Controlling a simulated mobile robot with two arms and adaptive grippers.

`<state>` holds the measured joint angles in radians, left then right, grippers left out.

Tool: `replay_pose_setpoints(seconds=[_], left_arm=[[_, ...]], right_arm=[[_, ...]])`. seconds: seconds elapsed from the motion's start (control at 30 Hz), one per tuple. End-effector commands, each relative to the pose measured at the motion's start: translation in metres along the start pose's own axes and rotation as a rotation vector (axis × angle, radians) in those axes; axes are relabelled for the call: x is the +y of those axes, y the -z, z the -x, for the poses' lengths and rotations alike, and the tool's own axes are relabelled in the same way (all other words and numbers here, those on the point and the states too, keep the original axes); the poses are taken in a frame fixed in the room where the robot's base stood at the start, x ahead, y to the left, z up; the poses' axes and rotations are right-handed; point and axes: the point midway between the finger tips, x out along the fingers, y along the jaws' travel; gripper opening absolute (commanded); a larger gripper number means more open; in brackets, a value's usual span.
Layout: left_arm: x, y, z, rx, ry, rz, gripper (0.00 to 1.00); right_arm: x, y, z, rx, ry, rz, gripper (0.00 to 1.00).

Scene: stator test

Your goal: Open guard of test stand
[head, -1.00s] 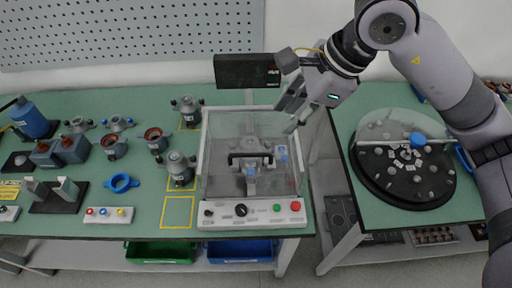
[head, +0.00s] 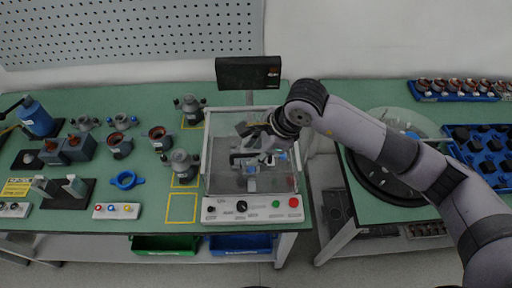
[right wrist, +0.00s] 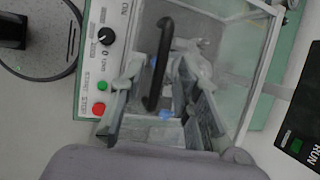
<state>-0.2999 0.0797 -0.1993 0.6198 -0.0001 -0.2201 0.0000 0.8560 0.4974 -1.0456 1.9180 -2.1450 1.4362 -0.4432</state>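The test stand (head: 222,212) has a white front panel with knobs and a green and a red button. Its clear guard (head: 215,180) is down over the fixture. The guard's black handle (right wrist: 160,60) shows well in the right wrist view; in the head view my gripper partly covers it. My right gripper (head: 248,150) is over the guard at the handle. In the right wrist view its two fingers (right wrist: 160,78) are apart, one on each side of the handle. I cannot tell whether they touch it. The stator inside is mostly hidden. My left gripper is not in view.
A dark monitor (head: 248,73) stands behind the stand. Motor parts, a blue ring (head: 126,180) and a button box (head: 116,211) lie to the left. A round black turntable (head: 368,185) is on the right table, partly under my right arm. A gap separates the tables.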

Motion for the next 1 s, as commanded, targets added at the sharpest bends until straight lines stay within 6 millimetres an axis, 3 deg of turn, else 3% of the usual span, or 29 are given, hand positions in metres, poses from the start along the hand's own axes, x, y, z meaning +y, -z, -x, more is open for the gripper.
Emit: replay_pose_setpoints(seconds=[0.2, 0.67, 1.0], left_arm=[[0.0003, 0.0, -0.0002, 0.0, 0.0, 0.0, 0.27], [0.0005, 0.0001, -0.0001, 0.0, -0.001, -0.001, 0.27], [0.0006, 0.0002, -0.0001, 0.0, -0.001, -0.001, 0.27]], right_arm=[[0.0002, 0.0, -0.0005, 0.0, 0.0, 0.0, 0.3], [0.0001, 0.0, -0.0001, 0.0, 0.0, 0.0, 0.0], [0.0, 0.0001, 0.0, 0.0, 0.0, 0.0, 0.0]])
